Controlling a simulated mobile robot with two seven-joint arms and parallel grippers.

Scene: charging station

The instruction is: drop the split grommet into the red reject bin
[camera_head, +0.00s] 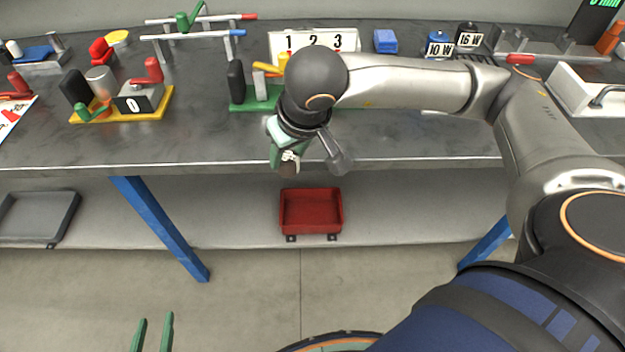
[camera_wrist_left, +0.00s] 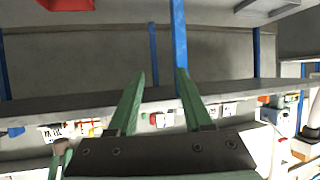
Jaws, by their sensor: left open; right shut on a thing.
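The red reject bin (camera_head: 311,228) sits on the lower level under the bench, open at the top; part of it shows at the top left of the left wrist view (camera_wrist_left: 67,4). My right gripper (camera_head: 287,158) is shut at the bench's front edge, up and slightly left of the bin in the picture. A small dark brown piece (camera_head: 289,170) shows at its fingertips, apparently the split grommet; its split cannot be made out. My left gripper (camera_head: 153,338) is low at the bottom left, its green fingers apart and empty, also seen in the left wrist view (camera_wrist_left: 158,90).
The grey bench top (camera_head: 420,150) carries fixtures, a numbered stand (camera_head: 314,42) and weights behind my right arm. A grey tray (camera_head: 40,217) sits at the lower left. Blue bench legs (camera_head: 160,228) stand either side of the bin. The space directly above the bin looks clear.

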